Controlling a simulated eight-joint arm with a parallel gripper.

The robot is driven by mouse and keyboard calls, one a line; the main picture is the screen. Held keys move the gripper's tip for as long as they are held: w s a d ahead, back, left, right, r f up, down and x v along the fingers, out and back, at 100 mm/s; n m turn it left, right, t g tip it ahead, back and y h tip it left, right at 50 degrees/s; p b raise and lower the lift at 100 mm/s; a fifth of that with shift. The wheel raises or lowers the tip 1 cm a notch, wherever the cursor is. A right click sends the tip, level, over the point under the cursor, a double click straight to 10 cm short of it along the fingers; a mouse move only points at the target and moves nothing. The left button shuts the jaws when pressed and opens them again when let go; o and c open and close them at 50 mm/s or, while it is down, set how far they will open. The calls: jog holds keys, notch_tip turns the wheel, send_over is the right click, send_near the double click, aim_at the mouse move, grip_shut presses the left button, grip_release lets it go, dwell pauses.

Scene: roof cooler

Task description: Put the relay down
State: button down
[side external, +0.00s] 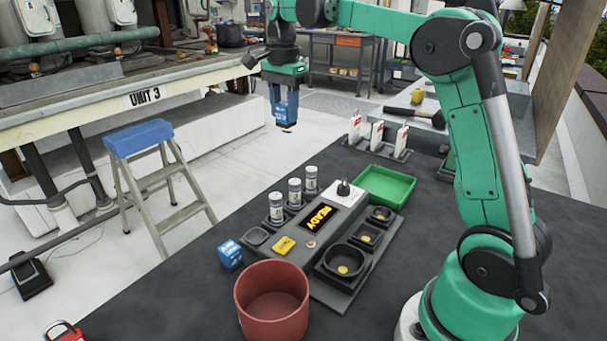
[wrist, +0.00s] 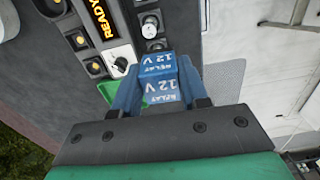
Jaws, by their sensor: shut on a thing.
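My gripper (side external: 285,120) is raised in the air at the upper middle of the side view, fingers pointing down. It is shut on a blue relay (side external: 282,110). In the wrist view the relay (wrist: 160,88) sits between the two blue fingers, with white "RELAY 12 V" lettering on two faces. Nothing touches the relay from below. A second small blue block with white marks (side external: 230,255) rests on the dark bench, left of the grey console (side external: 345,215); it may be another relay.
The console has a "READY" display (side external: 318,216), several canisters (side external: 295,192) and round cups (side external: 343,264). A green tray (side external: 386,185) is behind it, a red-brown pot (side external: 271,300) in front. White-and-red upright items (side external: 377,137) stand at the back. A blue-topped stepladder (side external: 140,137) stands left.

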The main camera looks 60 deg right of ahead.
jog(key=s+a+f+n, duration=0.1)
jog(key=s+a+n, duration=0.1)
jog(key=a+n, duration=0.55)
jog(key=s+a+f+n, duration=0.25)
jog(key=a+n, duration=0.25)
jog(key=n, duration=0.6)
jog(key=s+d+r+m, duration=0.2)
jog(key=s+d+m, duration=0.65)
jog(key=s, duration=0.25)
jog(key=s+d+r+m, duration=0.2)
jog(key=s+d+m, duration=0.5)
jog(key=s+m, duration=0.3)
notch_tip(320, 180, down, 20)
jog(key=shift+s+a+r, duration=0.15)
jog(key=shift+c, duration=2.3)
grip_release()
